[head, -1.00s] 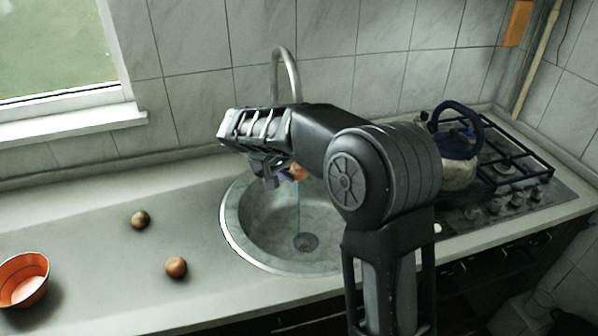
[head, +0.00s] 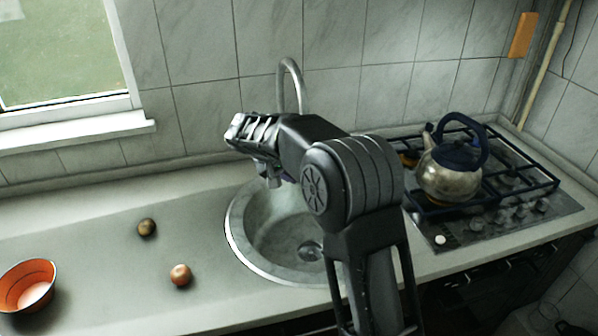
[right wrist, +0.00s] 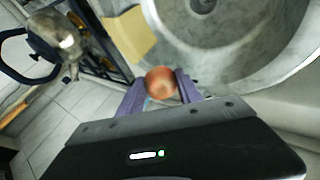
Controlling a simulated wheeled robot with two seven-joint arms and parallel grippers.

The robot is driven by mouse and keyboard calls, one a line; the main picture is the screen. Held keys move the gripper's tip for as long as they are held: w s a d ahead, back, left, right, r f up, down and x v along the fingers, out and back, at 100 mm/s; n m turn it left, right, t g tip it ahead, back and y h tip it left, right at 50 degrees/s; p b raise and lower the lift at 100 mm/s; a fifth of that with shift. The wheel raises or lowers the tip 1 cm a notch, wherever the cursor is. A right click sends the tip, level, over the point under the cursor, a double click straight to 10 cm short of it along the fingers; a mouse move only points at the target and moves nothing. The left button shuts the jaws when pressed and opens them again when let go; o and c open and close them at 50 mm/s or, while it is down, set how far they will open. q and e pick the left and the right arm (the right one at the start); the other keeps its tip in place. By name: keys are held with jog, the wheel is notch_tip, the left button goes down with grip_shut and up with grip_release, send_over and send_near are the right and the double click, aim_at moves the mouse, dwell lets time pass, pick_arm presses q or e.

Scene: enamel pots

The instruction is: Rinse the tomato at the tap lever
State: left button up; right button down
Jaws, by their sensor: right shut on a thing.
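My right gripper (head: 268,180) is over the left part of the round metal sink (head: 235,225). In the right wrist view its purple fingers (right wrist: 160,88) are shut on the round red-orange tomato (right wrist: 160,81). In the head view my own arm and gripper hide the tomato. The curved metal tap spout (head: 291,75) rises behind my arm; its lower part is hidden, and I cannot make out a lever. No water stream shows now. My left gripper is not in view.
An orange bowl (head: 27,286), a dark brown round item (head: 147,227) and a reddish round item (head: 180,275) are on the counter left of the sink. A kettle (head: 448,180) stands on the hob (head: 550,208) at right. The counter between the round items and sink is clear.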

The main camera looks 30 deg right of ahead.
jog(key=shift+d, duration=0.1)
jog(key=shift+s+d+b, duration=0.25)
jog(key=shift+d+b, duration=0.05)
jog(key=shift+d, duration=0.15)
jog(key=shift+a, duration=0.1)
dwell(0.5)
jog(key=shift+w+a, duration=0.3)
jog(key=shift+a, duration=0.15)
dwell(0.4)
jog(key=s+a+b, duration=0.3)
jog(key=s+b, duration=0.2)
jog(key=s, duration=0.2)
jog(key=shift+s+a, duration=0.2)
dwell(0.3)
jog(key=shift+r, duration=0.1)
dwell(1.4)
